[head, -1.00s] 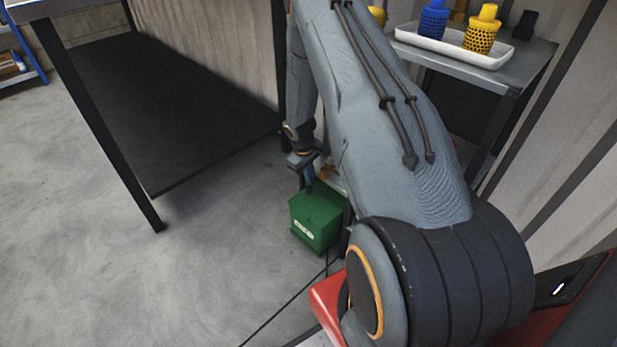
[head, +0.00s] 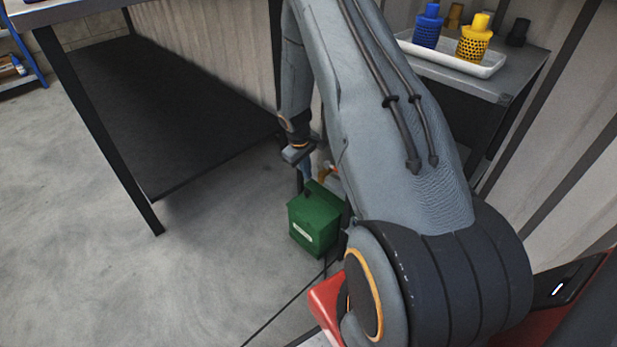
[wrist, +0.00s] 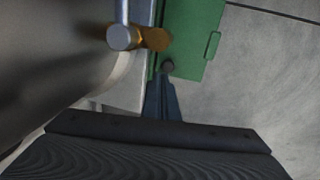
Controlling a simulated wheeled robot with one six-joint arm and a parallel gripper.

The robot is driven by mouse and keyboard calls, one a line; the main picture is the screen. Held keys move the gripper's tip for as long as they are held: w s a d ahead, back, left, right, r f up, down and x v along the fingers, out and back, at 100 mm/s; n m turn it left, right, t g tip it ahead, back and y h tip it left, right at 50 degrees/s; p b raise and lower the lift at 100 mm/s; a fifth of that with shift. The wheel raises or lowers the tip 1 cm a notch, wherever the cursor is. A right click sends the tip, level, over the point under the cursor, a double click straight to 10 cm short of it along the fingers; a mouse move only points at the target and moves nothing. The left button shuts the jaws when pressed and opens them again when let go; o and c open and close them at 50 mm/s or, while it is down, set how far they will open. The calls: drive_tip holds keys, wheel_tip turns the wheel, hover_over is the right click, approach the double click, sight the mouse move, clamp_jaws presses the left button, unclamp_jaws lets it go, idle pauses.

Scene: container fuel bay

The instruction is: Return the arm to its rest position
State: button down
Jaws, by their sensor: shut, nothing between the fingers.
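My gripper (head: 303,180) hangs at the end of my arm in the head view, above the rear of a green box (head: 315,220) with a white label. Its fingers point down and look closed, with nothing seen between them. In the wrist view the shut fingers (wrist: 165,85) show in front of the green box (wrist: 195,35). My arm hides part of the area behind the box in the head view.
A metal table (head: 105,4) with a dark lower shelf (head: 190,130) stands at the left. At the right, a bench holds a white tray (head: 440,58) with a blue filter (head: 428,27) and a yellow filter (head: 475,40). Open concrete floor (head: 80,260) lies at the front left.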

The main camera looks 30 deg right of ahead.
drive_tip(key=s+a+r+n, duration=0.1)
drive_tip(key=s+a+r, duration=0.3)
drive_tip(key=a+r, duration=0.85)
drive_tip(key=s+a+r, duration=0.5)
drive_tip(key=a+r, duration=0.6)
drive_tip(key=a, duration=0.2)
drive_tip(key=s+a+r+n+y, duration=0.1)
drive_tip(key=s+a+r, duration=0.25)
drive_tip(key=s, duration=0.45)
drive_tip(key=s+a+r+y, duration=0.1)
drive_tip(key=s+a+r, duration=0.2)
drive_tip(key=s+a, duration=0.35)
drive_tip(key=s+a+r+n+y, duration=0.1)
drive_tip(key=s+a+r, duration=0.2)
drive_tip(key=s, duration=0.6)
drive_tip(key=s+d+r+m+h+p, duration=0.1)
drive_tip(key=d+r+m+p, duration=0.4)
drive_tip(key=d+r+p, duration=1.2)
wheel_tip(320, 180, up, 4)
drive_tip(key=p, duration=0.8)
drive_tip(key=shift+s+m+g, duration=0.15)
drive_tip(key=shift+m+g, duration=0.15)
drive_tip(key=shift+m, duration=0.1)
